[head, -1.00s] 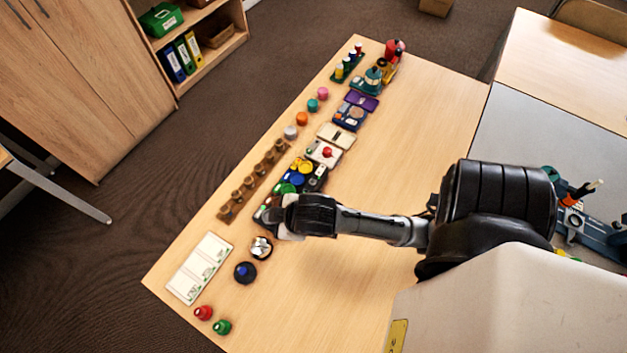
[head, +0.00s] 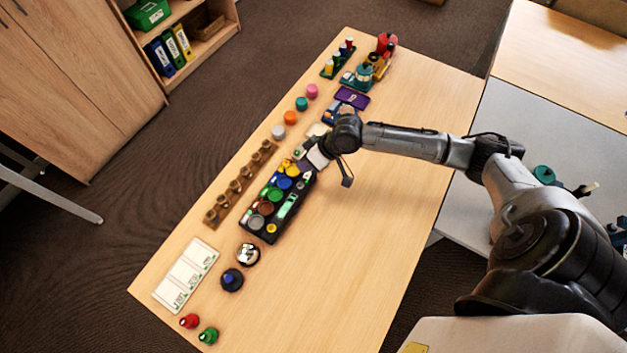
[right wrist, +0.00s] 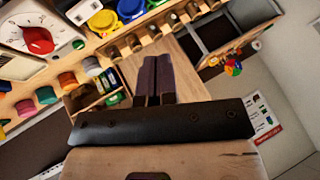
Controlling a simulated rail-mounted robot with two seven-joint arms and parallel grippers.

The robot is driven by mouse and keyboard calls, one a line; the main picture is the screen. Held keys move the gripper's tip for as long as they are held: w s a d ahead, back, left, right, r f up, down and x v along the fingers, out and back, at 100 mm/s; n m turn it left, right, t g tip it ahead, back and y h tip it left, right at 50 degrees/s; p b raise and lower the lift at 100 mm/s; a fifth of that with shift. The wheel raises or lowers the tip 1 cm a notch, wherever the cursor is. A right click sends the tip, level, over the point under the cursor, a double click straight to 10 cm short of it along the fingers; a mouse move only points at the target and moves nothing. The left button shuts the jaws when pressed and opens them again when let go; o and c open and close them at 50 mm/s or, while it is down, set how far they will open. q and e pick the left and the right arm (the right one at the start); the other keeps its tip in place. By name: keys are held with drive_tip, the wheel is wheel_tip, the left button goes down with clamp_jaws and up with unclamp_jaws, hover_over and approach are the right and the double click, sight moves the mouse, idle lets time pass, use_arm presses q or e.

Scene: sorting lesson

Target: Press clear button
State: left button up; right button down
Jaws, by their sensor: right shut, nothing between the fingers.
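A black console (head: 262,236) lies on the table in the head view. It carries several coloured round pieces or buttons and a lit green strip (head: 288,206). I cannot read which button is the clear one. My right gripper (head: 304,163) is over the console's far end, and its arm and hand hide what is just beyond. In the right wrist view the two dark fingers (right wrist: 153,82) are together and empty. Yellow (right wrist: 104,20) and blue pieces of the console show at the top there. I cannot tell whether the fingers touch anything. My left gripper is out of view.
A wooden rack (head: 236,187) runs beside the console. A dial with a red knob (right wrist: 38,40) shows in the right wrist view. Coloured knobs (head: 290,117) and a purple case (head: 353,97) lie farther off. A white card (head: 186,275) is nearer. The table's right part is clear.

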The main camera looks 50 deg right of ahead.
drive_tip(key=shift+w+a+r+m+t+y, duration=0.4)
drive_tip(key=shift+w+a+r+m, duration=0.2)
drive_tip(key=shift+r+m, duration=0.1)
drive_tip(key=shift+f, duration=0.15)
drive_tip(key=b, duration=0.8)
hover_over(301, 183)
wheel_tip(301, 183, down, 7)
drive_tip(key=shift+r, duration=0.15)
drive_tip(key=shift+a+f+b, duration=0.1)
drive_tip(key=shift+f+b, duration=0.2)
drive_tip(key=shift+f, duration=0.7)
idle(0.4)
